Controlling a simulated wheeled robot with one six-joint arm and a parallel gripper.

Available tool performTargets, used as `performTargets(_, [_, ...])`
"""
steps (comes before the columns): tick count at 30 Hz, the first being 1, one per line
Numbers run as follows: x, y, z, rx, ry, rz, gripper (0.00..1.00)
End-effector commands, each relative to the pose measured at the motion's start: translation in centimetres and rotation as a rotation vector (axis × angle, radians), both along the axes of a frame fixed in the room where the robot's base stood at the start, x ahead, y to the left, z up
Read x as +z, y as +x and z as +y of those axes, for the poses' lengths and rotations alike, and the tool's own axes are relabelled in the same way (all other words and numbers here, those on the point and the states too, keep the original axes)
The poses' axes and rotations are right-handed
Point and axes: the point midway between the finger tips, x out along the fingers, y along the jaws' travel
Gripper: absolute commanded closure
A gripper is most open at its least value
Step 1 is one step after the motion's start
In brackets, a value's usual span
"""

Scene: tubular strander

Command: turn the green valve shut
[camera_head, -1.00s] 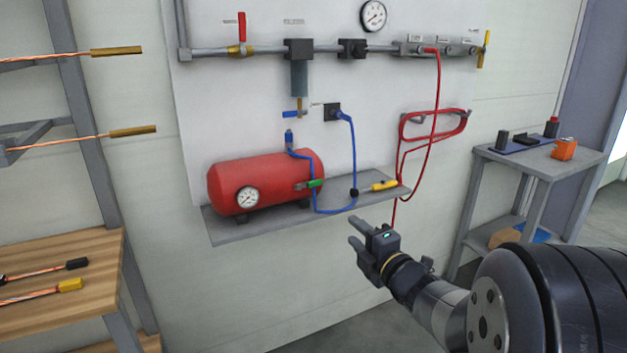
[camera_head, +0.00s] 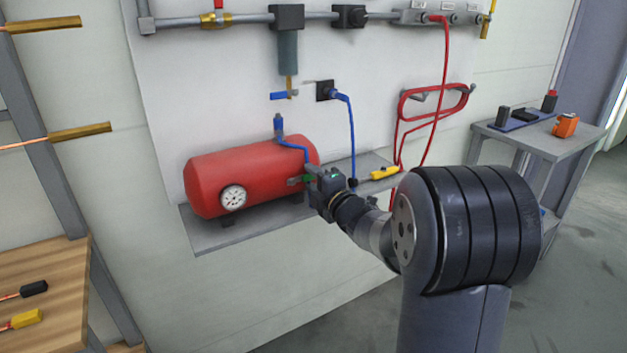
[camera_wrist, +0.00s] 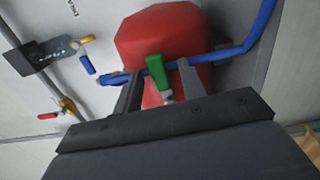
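The green valve handle (camera_wrist: 156,72) sits at the end of the red tank (camera_wrist: 150,30), near the blue hose (camera_wrist: 228,52). My gripper (camera_wrist: 160,72) is open, one finger on either side of the green handle in the wrist view. I see a gap between the handle and both fingers. In the head view my gripper (camera_head: 312,182) is at the tank's right end and hides most of the valve; only a little green (camera_head: 307,178) shows.
The tank stands on a grey wall shelf (camera_head: 215,238). A yellow handle (camera_head: 384,173) lies on the shelf to the right. A blue-handled valve (camera_head: 284,95) and a red hose (camera_head: 445,65) are on the wall panel above. A side table (camera_head: 560,145) stands at the right.

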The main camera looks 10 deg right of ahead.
Motion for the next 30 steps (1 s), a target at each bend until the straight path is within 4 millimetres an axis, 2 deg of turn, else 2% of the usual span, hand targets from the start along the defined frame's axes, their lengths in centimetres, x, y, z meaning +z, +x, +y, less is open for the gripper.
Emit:
performTargets(3, [0.00, -0.02, 0.00, 0.000, 0.000, 0.000, 0.61])
performTargets(18, [0.01, -0.04, 0.00, 0.001, 0.000, 0.000, 1.00])
performTargets(30, [-0.03, -0.05, 0.00, 0.001, -0.005, -0.001, 1.00])
